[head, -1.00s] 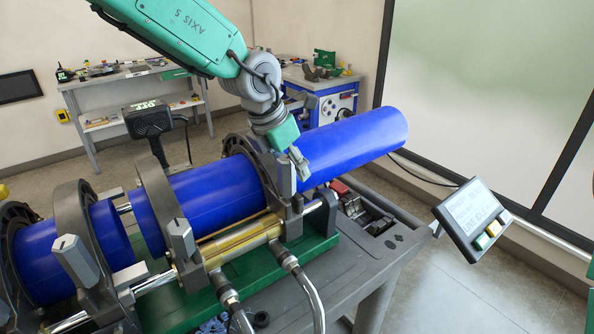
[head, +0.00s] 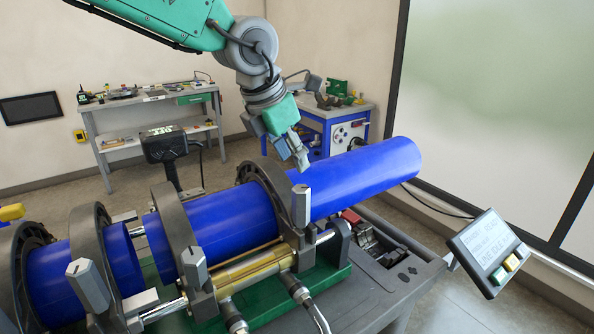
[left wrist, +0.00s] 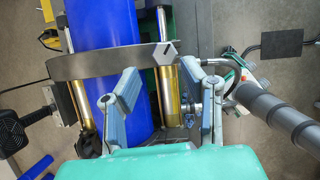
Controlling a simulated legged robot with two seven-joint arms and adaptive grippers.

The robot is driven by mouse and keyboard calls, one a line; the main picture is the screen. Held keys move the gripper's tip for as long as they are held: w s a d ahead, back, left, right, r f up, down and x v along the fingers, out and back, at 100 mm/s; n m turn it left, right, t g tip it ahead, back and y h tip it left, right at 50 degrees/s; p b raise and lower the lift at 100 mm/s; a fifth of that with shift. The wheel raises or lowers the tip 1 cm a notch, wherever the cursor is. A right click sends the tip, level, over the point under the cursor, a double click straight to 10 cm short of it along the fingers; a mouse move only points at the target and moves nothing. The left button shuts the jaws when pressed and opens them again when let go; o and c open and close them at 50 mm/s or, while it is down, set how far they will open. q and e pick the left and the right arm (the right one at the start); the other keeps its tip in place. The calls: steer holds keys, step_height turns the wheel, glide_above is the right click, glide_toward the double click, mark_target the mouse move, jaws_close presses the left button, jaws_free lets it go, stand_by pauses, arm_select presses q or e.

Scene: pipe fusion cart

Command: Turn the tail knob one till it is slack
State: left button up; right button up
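The grey faceted knob (head: 301,205) on the clamp nearest the free end of the blue pipe (head: 365,180) stands upright; I take it as tail knob one. My left gripper (head: 298,160) hangs above this knob, apart from it. In the left wrist view the gripper (left wrist: 160,72) is open, with its two fingers spread and nothing between their pads. The hexagonal knob top (left wrist: 165,54) lies just past the fingertips, roughly between them. My right gripper is not in view.
Other grey knobs (head: 194,268) (head: 88,285) stand on the clamps to the left. A control panel (head: 487,250) sits at the right of the cart. A dark boxy device on a post (head: 165,146) stands behind the pipe. Workbenches are at the back.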

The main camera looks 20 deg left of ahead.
arm_select(q)
steer(key=w+d+r+m+t+h, duration=0.2)
steer(key=w+r+m+t, duration=0.55)
steer(key=w+m, duration=0.4)
steer(key=d+r+m+g+h, duration=0.2)
steer(key=d+r+m+h, duration=0.3)
steer(key=d+m, duration=0.6)
steer(key=m+g+y, duration=0.9)
steer(key=m+g, duration=0.1)
steer(key=m, duration=1.1)
glide_above(300, 205)
steer(key=w, duration=0.2)
steer(key=f, duration=1)
steer(key=shift+s+a+f+b, duration=0.1)
steer(key=shift+a+f+b, duration=0.2)
steer(key=shift+a+b, duration=0.1)
steer(key=shift+s+a+f, duration=0.1)
steer(key=shift+f, duration=0.35)
step_height(300, 205, down, 13)
steer(key=shift+r+p, duration=0.1)
steer(key=shift+p, duration=0.2)
steer(key=shift+d, duration=0.2)
